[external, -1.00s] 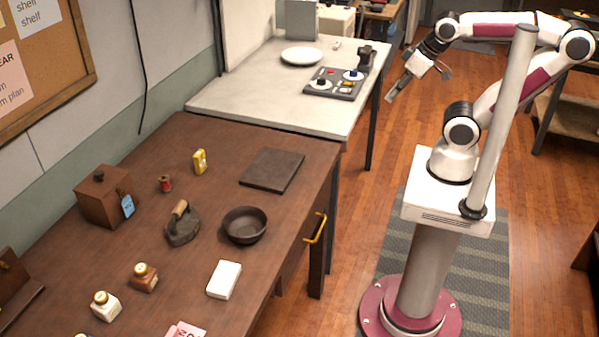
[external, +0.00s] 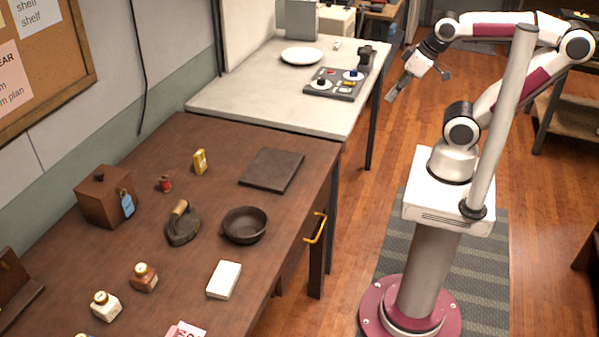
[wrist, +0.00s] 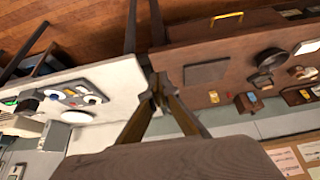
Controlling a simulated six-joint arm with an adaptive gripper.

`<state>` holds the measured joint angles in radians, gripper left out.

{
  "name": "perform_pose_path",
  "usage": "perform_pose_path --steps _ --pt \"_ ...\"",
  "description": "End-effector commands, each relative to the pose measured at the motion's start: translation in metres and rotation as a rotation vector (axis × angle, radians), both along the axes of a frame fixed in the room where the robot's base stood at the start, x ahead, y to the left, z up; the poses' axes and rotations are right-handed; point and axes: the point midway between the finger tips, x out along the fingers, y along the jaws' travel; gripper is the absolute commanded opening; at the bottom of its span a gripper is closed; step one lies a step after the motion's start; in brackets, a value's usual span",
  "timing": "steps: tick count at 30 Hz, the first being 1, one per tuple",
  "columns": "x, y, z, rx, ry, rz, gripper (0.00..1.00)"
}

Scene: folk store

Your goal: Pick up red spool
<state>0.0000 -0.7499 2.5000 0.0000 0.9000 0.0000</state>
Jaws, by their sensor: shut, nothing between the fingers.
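My gripper (external: 393,92) is up in the air to the right of both tables, far from the spool. In the wrist view my gripper's fingers (wrist: 158,84) come together at the tips, shut with nothing between them.
Small bottles (external: 144,277) and a white block (external: 224,280) lie closer. The white table (external: 250,85) holds a plate (external: 302,56) and a device.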

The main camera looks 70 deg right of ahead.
Motion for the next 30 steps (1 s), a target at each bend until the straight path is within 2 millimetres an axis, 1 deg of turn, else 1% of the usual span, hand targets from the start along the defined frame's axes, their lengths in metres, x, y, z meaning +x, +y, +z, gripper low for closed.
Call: perform_pose_path --steps 6,7,8,9,11,12,23,26,30 --pt "0.000 0.000 0.000 0.000 0.000 0.000 0.00" --pt "0.000 0.000 0.000 0.000 0.000 0.000 0.05" --pt "0.000 0.000 0.000 0.000 0.000 0.000 0.13" --pt "0.000 0.000 0.000 0.000 0.000 0.000 0.23" --pt "0.000 0.000 0.000 0.000 0.000 0.000 0.39" --pt "0.000 0.000 0.000 0.000 0.000 0.000 0.43" --pt "0.001 0.001 0.001 0.001 -0.001 0.002 0.43" --pt "0.006 0.003 0.003 0.004 -0.006 0.009 0.43" --pt "0.022 0.009 0.008 0.015 -0.022 0.029 0.43"
